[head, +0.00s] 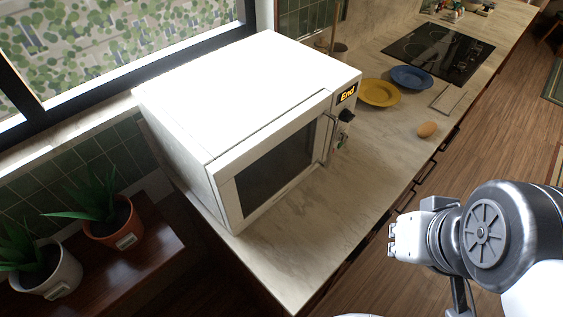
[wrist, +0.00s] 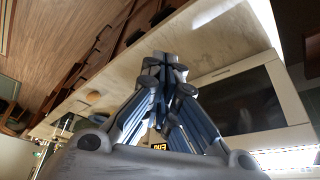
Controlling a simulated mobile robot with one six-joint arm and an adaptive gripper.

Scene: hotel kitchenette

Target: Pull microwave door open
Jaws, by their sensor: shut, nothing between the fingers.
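The white microwave (head: 235,90) stands on the counter by the window, with its dark-glass door (head: 275,165) facing the lower right. The door looks closed. A handle (head: 328,138) runs along the door's right edge, beside the control panel (head: 345,110) with a lit display reading "End". The microwave door also shows upside down in the wrist view (wrist: 240,100). My gripper (head: 393,240) is at the lower right in the head view, in front of the counter and well apart from the handle. In the wrist view my gripper (wrist: 167,62) has its fingers together and empty.
A yellow plate (head: 379,93), a blue plate (head: 411,77) and an egg (head: 427,129) lie on the counter right of the microwave. A black cooktop (head: 438,52) is farther back. Potted plants (head: 112,220) stand at lower left. The counter before the door (head: 300,225) is clear.

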